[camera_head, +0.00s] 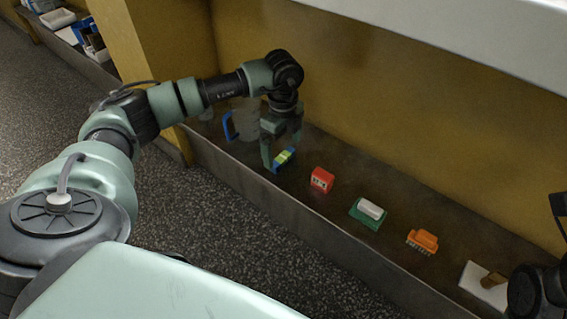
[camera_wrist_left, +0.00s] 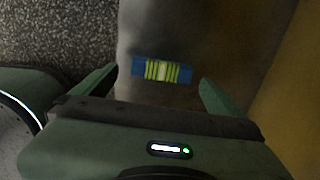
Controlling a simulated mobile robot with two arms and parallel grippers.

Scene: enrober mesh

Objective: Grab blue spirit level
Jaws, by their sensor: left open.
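The blue spirit level (camera_head: 284,158) lies on the dark shelf, below my left gripper. It is a short blue bar with a yellow-green striped middle, and it also shows in the left wrist view (camera_wrist_left: 162,70). My left gripper (camera_head: 281,160) points down over it with its fingers apart. In the left wrist view the level lies between and a little beyond the two fingertips (camera_wrist_left: 150,88), with nothing held. Part of the level is hidden by a finger in the head view. Part of my right arm (camera_head: 540,290) shows at the lower right edge; its fingertips are not visible.
A pitcher with a blue handle (camera_head: 241,122) stands just left of the gripper. To the right are a red block (camera_head: 321,180), a green-and-white block (camera_head: 368,212), an orange brush-like item (camera_head: 422,241) and a white board (camera_head: 484,286). A yellow wall (camera_head: 350,110) rises behind the shelf.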

